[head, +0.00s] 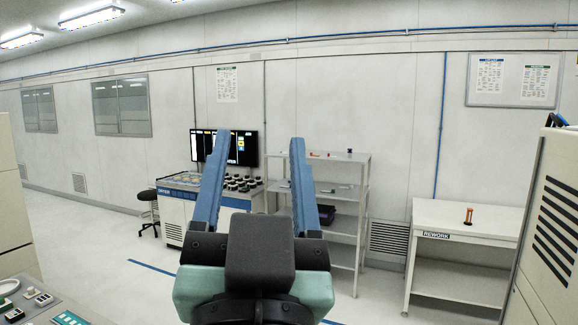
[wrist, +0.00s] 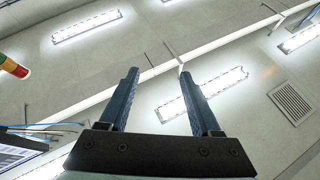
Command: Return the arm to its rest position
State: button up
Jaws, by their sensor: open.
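My gripper (head: 256,150) stands upright in the middle of the head view, its two blue fingers pointing up and spread apart. Nothing is between the fingers. In the wrist view my gripper (wrist: 157,78) is also open and empty, with the ceiling behind it. The black and teal body of the gripper hides part of the floor and the shelf's lower left in the head view.
A grey shelf rack (head: 343,221) and a console desk (head: 180,207) with monitors stand by the back wall. A white table marked REWORK (head: 480,234) bears an orange item (head: 468,216). Machines flank both sides. Ceiling lights (wrist: 88,26) show above; a red-yellow-green signal tower (wrist: 12,67) is at left.

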jog(key=s+d+r+n+t+h, duration=0.1)
jog(key=s+d+r+t, duration=0.1)
jog(key=s+r, duration=0.3)
jog(key=shift+d+r+t+h, duration=0.3)
jog(key=shift+d+r+t, duration=0.05)
jog(key=shift+r+t, duration=0.1)
